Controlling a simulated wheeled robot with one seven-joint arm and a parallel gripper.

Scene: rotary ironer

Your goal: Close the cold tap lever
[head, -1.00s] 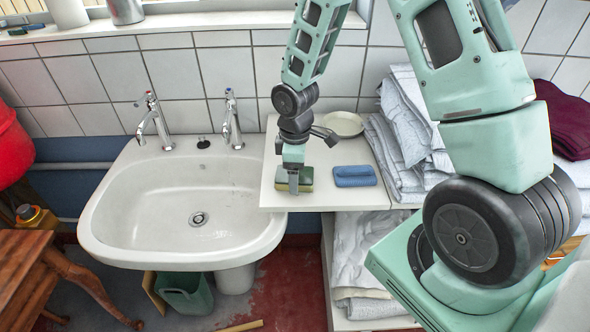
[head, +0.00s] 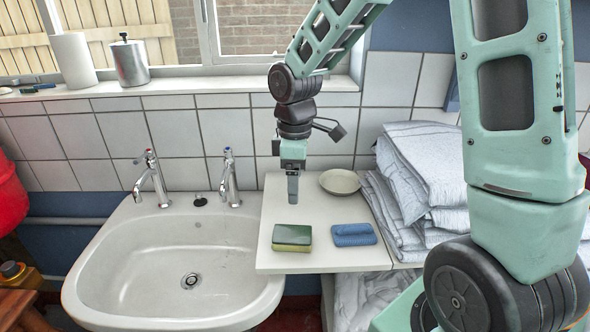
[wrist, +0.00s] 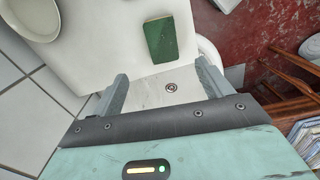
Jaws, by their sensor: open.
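Two chrome taps stand on the back ledge of the white sink (head: 120,255). The left tap (head: 155,182) and the right tap (head: 229,180) each have a small lever on top. Neither tap can be made out in the wrist view.
A green-and-yellow sponge (head: 291,238), a blue folded cloth (head: 353,234) and a round dish (head: 340,182) lie on the shelf (head: 283,262). Folded linen (head: 420,165) is stacked at right. A paper roll (head: 73,60) and metal canister (head: 130,62) stand on the windowsill.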

